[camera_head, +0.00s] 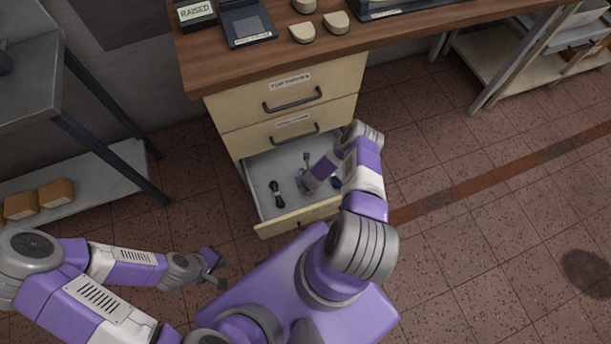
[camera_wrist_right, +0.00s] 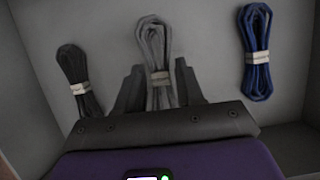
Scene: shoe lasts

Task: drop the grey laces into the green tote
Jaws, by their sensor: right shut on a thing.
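The grey laces (camera_wrist_right: 155,45) are a looped bundle with a pale paper band, inside the open bottom drawer (camera_head: 262,165). In the right wrist view they stand between the two dark fingers of my right gripper (camera_wrist_right: 158,92), which is shut on them. In the head view my right gripper (camera_head: 304,182) is down inside the drawer, and the grey laces (camera_head: 306,158) show just beyond it. My left gripper (camera_head: 217,275) hangs empty above the floor left of the drawer, its fingers apart. The green tote is in neither view.
Black laces (camera_wrist_right: 78,80) lie left of the grey ones and blue laces (camera_wrist_right: 257,50) right, all in the drawer. The drawer walls surround my right gripper. The wooden bench top (camera_head: 240,60) overhangs above.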

